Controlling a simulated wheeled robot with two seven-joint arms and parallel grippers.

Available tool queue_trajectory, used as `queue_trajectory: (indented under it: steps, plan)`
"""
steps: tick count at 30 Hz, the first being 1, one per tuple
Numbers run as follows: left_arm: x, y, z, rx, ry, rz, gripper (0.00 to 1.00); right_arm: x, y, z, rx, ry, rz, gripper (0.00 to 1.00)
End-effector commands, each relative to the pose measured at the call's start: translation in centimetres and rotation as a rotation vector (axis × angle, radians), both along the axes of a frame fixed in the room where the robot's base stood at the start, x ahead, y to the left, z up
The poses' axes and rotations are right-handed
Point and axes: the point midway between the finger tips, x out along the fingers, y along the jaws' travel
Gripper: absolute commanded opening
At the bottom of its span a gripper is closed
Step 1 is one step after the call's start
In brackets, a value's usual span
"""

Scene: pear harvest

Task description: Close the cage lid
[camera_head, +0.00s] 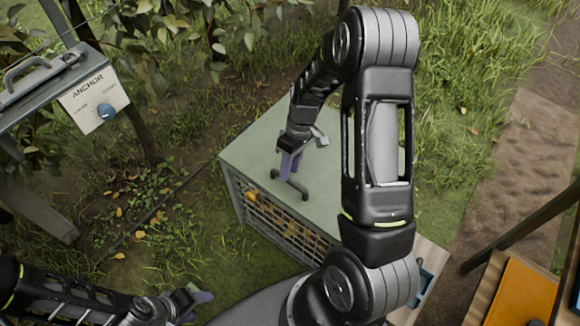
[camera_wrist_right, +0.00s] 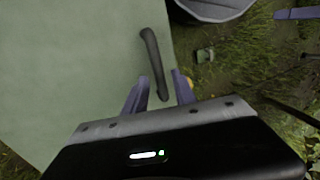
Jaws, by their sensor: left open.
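The cage (camera_head: 262,222) stands on the grass in the head view, with a wire-mesh side and yellow pears (camera_head: 252,194) behind the mesh. Its pale green lid (camera_head: 245,150) lies flat on top as far as I can see; my right arm hides part of it. A dark bar handle (camera_head: 297,186) is on the lid. My right gripper (camera_head: 288,170) is at the handle. In the right wrist view its purple fingers (camera_wrist_right: 158,92) are apart, with one end of the handle (camera_wrist_right: 152,58) between them; contact is unclear. My left gripper (camera_head: 197,296) is open and empty, low at left.
A grey stand with an "ANCHOR" panel (camera_head: 93,98) and blue knob is at upper left. Leafy branches hang at the top. An orange-topped wooden crate (camera_head: 525,290) is at lower right. Grass left of the cage is open.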

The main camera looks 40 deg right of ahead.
Motion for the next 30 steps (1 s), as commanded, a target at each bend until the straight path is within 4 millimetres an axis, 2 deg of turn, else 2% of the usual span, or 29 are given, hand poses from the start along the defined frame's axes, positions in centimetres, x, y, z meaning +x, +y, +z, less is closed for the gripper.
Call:
queue_trajectory:
  steps: [12,17,24,30]
  plan:
    - [0.0,0.0,0.1,0.0,0.0,0.0,0.55,0.1,-0.2,0.5,-0.001,-0.001,0.001,0.38]
    - [0.0,0.0,0.2,0.0,0.0,0.0,0.55,0.3,-0.7,2.5,-0.001,-0.004,0.0,0.38]
    - [0.0,0.0,0.3,0.0,0.0,0.0,0.55,0.6,-1.7,6.3,-0.001,-0.005,0.0,0.38]
    - [0.0,0.0,0.4,0.0,0.0,0.0,0.55,0.6,-2.0,7.5,0.0,0.0,0.0,0.38]
